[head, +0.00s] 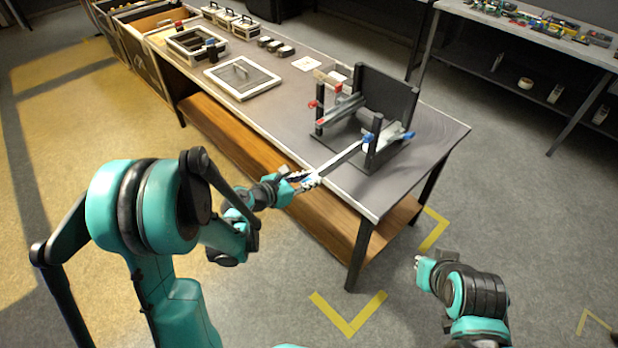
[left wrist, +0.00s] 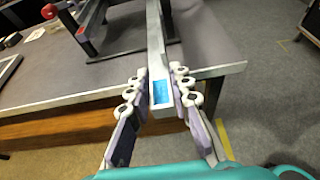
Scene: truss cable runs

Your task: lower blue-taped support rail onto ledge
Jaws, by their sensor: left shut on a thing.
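My left gripper (head: 310,181) is shut on the near end of a long grey metal rail (head: 340,160), at the table's front edge. In the left wrist view, the rail (left wrist: 156,45) runs away between the fingers (left wrist: 160,82), and its open near end shows blue inside. Its far end reaches a dark stand (head: 388,95) with black posts, near blue parts (head: 369,138). Which surface there is the ledge, and whether the rail touches it, I cannot tell. My right gripper (head: 420,264) is away from the table, over the floor; its finger opening is unclear.
Red-marked pieces (head: 313,104) sit on the stand's left side. A framed panel (head: 242,78), a dark-rimmed crate (head: 197,44) and small boxes stand farther back on the grey table (head: 290,120). A shelf with parts (head: 540,25) is at the right. The table's front right corner is clear.

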